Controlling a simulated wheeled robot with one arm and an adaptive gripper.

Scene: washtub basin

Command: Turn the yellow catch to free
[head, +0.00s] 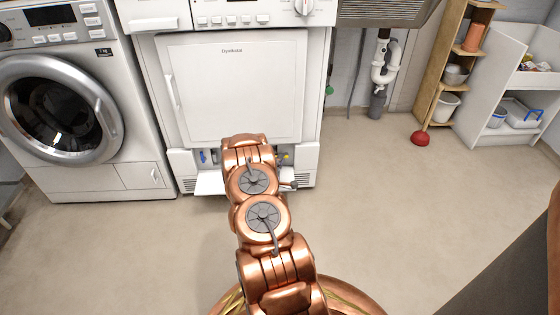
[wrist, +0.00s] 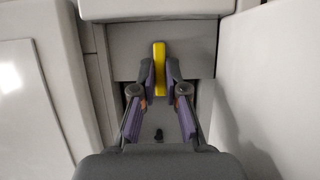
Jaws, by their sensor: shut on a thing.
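The yellow catch (wrist: 159,66) is an upright yellow bar on a grey panel, seen in the wrist view. My gripper (wrist: 159,78) has one finger on each side of the catch, with the fingertips closed on its lower part. The top of the catch stands clear above the fingertips. In the head view a small bit of yellow (head: 286,156) shows in the open base of the dryer (head: 240,88), right of my arm. My arm hides my gripper and most of that opening in this view.
A lowered flap (head: 209,184) juts from the dryer base at left, with a blue part (head: 204,156) above it. A washing machine (head: 62,110) stands to the left. A red plunger (head: 420,138) and shelves are at the right. The floor in front is clear.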

